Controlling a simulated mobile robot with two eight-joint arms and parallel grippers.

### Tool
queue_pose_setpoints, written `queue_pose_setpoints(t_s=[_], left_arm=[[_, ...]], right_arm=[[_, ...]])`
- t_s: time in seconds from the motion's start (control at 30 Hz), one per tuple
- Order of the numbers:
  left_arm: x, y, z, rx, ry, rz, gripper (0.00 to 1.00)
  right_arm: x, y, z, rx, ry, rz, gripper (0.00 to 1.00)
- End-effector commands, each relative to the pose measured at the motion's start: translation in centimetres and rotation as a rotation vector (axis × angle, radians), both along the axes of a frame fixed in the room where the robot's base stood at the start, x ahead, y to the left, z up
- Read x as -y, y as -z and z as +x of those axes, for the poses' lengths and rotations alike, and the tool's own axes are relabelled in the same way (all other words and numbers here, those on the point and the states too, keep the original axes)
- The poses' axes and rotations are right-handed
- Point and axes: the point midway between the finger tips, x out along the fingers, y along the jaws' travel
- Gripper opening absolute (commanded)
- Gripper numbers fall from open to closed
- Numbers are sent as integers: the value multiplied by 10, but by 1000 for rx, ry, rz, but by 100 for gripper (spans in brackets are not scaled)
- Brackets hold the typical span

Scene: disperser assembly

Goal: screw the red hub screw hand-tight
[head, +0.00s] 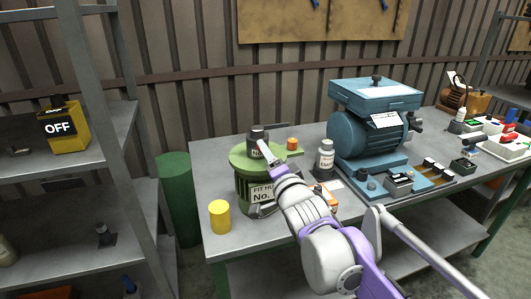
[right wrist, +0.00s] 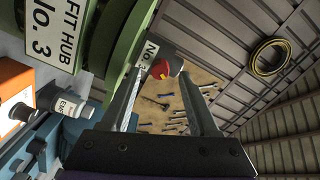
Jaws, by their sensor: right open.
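The red hub screw (right wrist: 161,69) shows in the right wrist view as a red head with a yellow mark, at the end of a dark grey hub labelled No. 3. It lies between the tips of my right gripper (right wrist: 164,78), which is open. Whether a finger touches it, I cannot tell. In the head view, the dark hub (head: 256,136) stands on the green round fixture (head: 244,168) marked FIT HUB, and my right gripper (head: 265,148) is at the hub's right side. The screw cannot be made out in the head view. My left gripper is not in view.
A yellow cylinder (head: 220,217) stands at the bench's front left. An orange cap (head: 292,144) sits behind the fixture, and a labelled bottle (head: 325,158) stands to its right. A blue machine (head: 369,130) fills the bench middle. The bench (head: 208,164) is bare left of the fixture.

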Motion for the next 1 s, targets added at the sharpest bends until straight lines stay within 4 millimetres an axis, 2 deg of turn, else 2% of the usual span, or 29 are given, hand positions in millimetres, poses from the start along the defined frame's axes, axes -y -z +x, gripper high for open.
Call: queue_pose_setpoints(t_s=[0.2, 0.43, 0.6, 0.9, 1.0], left_arm=[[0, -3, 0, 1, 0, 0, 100], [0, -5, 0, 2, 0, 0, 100], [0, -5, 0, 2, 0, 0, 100], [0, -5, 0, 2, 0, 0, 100], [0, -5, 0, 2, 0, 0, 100]], right_arm=[[14, 0, -43, 0, 0, 0, 61], [24, 0, -75, 0, 0, -1, 61], [27, 0, -84, 0, 0, 0, 61], [28, 0, -85, -1, 0, -1, 61], [35, 9, -88, -19, 20, -36, 61]])
